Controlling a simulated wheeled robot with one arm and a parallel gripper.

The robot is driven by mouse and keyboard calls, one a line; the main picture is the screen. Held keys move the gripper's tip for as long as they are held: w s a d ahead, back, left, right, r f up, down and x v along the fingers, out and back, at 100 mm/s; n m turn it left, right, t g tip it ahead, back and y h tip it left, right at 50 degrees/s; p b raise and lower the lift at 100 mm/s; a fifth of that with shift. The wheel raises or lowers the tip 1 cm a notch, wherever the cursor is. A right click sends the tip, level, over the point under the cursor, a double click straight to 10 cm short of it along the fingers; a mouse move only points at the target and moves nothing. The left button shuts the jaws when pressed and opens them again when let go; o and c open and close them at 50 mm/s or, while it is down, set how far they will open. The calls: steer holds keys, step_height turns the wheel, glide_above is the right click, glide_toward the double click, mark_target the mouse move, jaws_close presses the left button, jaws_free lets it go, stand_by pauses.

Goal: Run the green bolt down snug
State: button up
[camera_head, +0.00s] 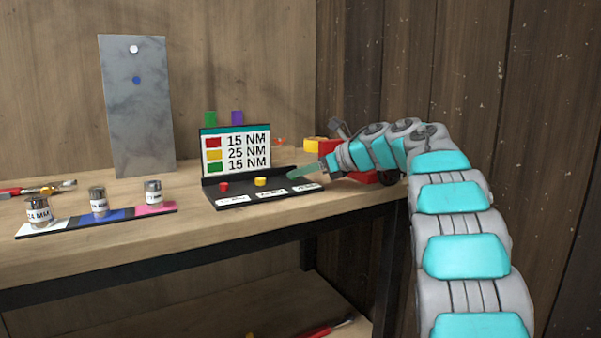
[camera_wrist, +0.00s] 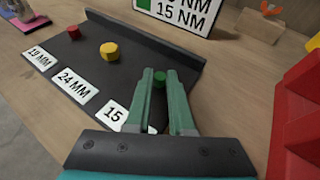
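The green bolt (camera_wrist: 160,75) stands on the black tray (camera_wrist: 122,34) in the wrist view, behind a white label reading "15" that my fingers partly cover. My gripper (camera_wrist: 160,73) has its two green fingers on either side of the bolt, with a narrow gap between them. I cannot tell whether they touch it. In the head view my gripper (camera_head: 290,176) reaches the tray's right end, and the green bolt cannot be made out there. A red bolt (camera_wrist: 73,33) and a yellow bolt (camera_wrist: 110,51) stand farther left on the tray.
A screen (camera_head: 236,154) behind the tray lists red 15 NM, yellow 25 NM and green 15 NM. Several sockets stand on a colored strip (camera_head: 70,222) at left. A grey panel (camera_head: 138,110) leans behind. Red and yellow objects (camera_wrist: 298,115) stand close right of my gripper.

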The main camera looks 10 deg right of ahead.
jaws_close()
steer(key=shift+f+m+t+h+b, duration=0.1)
steer(key=shift+m+t+h+b, duration=0.2)
steer(key=shift+b, duration=0.2)
